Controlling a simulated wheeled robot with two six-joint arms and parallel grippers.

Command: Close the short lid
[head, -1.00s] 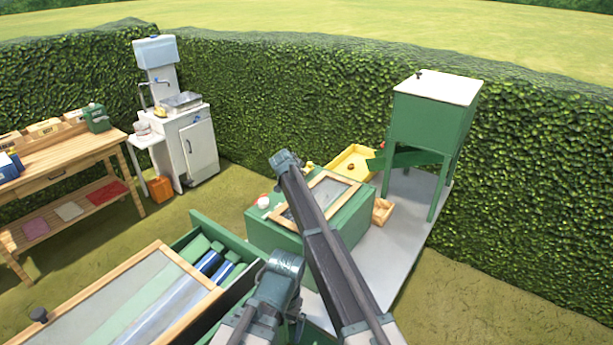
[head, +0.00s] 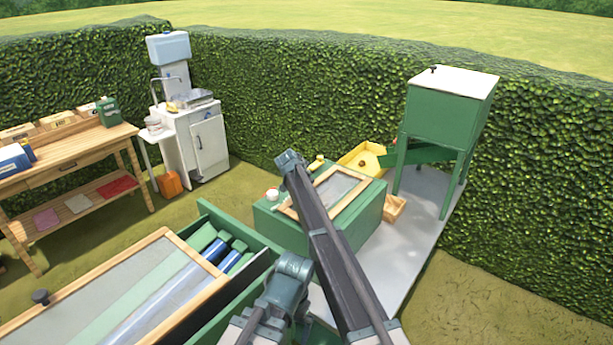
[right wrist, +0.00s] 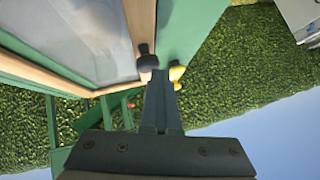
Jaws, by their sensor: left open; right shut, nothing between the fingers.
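The short lid (head: 338,190) is a grey pane in a pale wooden frame. It lies on the smaller green box (head: 350,230) in the middle of the head view. In the right wrist view the lid's frame (right wrist: 140,22) and a dark knob (right wrist: 147,62) are close up. My right gripper (right wrist: 162,78) is shut and empty, its tips beside the knob; I cannot tell if they touch. My right arm hides part of the lid and box in the head view. My left gripper (head: 301,310) is open, partly hidden at the bottom centre, away from the short lid.
A long framed lid (head: 165,238) with a dark knob lies on the larger green box, front left, with blue and green rolls partly exposed. A green hopper (head: 447,115), yellow tray (head: 358,157) and small wooden crate (head: 394,208) stand behind and right.

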